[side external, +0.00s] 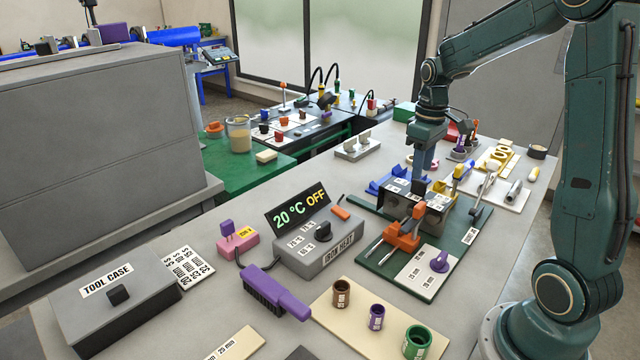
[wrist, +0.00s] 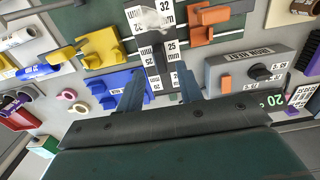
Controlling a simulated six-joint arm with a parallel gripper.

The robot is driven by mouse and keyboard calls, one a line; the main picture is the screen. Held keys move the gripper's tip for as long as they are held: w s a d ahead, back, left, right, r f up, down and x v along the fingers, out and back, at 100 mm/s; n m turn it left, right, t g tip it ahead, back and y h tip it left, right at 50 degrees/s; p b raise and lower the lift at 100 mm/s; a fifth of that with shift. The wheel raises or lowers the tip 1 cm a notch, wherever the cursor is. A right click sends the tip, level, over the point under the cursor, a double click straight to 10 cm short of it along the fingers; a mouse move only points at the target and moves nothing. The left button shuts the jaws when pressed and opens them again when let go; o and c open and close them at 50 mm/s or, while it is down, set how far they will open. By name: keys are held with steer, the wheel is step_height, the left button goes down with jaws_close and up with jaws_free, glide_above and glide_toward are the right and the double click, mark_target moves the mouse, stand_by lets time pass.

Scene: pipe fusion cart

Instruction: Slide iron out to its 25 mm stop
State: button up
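The iron (side external: 432,218) appears to be the grey metal block with white labels on the dark green board. In the wrist view its dark labelled strip (wrist: 158,65) reads 32 mm and 25 mm. My gripper (side external: 420,188) points down over the block's far end. In the wrist view my gripper (wrist: 159,82) has its two fingers apart, one on each side of the strip, with gaps showing. I cannot tell how low the fingertips sit. Orange clamps (side external: 404,238) on rails are beside the block, and also show in the wrist view (wrist: 214,22).
The iron heat box (side external: 318,238) displays 20 °C OFF. A blue holder (side external: 386,180) and yellow holder (wrist: 98,48) stand near the gripper. A purple knob (side external: 440,262) sits on a labelled plate in front. A brush (side external: 272,292) and several sockets lie toward the table's front.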

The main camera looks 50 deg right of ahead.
step_height(320, 180, up, 9)
stand_by(0.4)
steer(key=s+a+t, duration=0.5)
steer(key=s+a, duration=1)
steer(key=a, duration=0.5)
steer(key=shift+r+t, duration=0.3)
